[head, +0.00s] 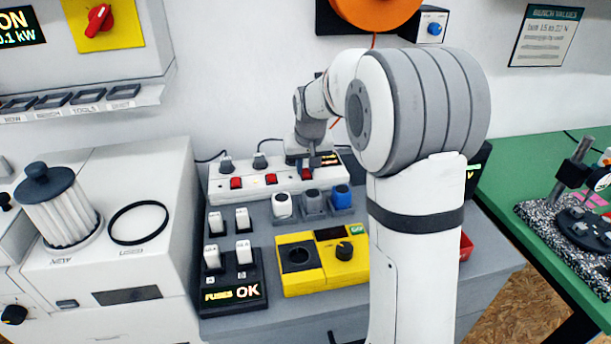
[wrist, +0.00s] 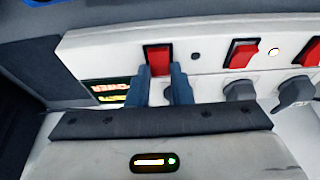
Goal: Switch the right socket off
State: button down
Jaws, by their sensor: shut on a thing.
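The white power strip (head: 218,191) lies along the back of the grey bench, with a row of red rocker switches. The right socket's switch (head: 306,174) is at the strip's right end. In the wrist view this red switch (wrist: 159,56) shows at the tips of my gripper (wrist: 162,72). The two blue-grey fingers stand on either side of its near end, closed on it. The middle switch (wrist: 242,53) is clear of the fingers. In the head view my wrist covers the area behind the right switch, and the fingertips are hard to see.
Dark plugs (head: 227,165) stand in the other sockets. One round lamp (wrist: 273,52) glows; another (wrist: 195,56) is dark.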

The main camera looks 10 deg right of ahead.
dwell(0.3)
jog(key=c, duration=1.3)
grip_release()
jog(key=v, duration=0.8)
jog(key=shift+s+f, duration=0.1)
jog(key=shift+s, duration=0.1)
jog(key=s+g+p, duration=0.1)
jog(key=s+p, duration=0.5)
jog(key=s, duration=2.2)
jog(key=shift+s+f+p, duration=0.3)
jog(key=shift+s, duration=0.1)
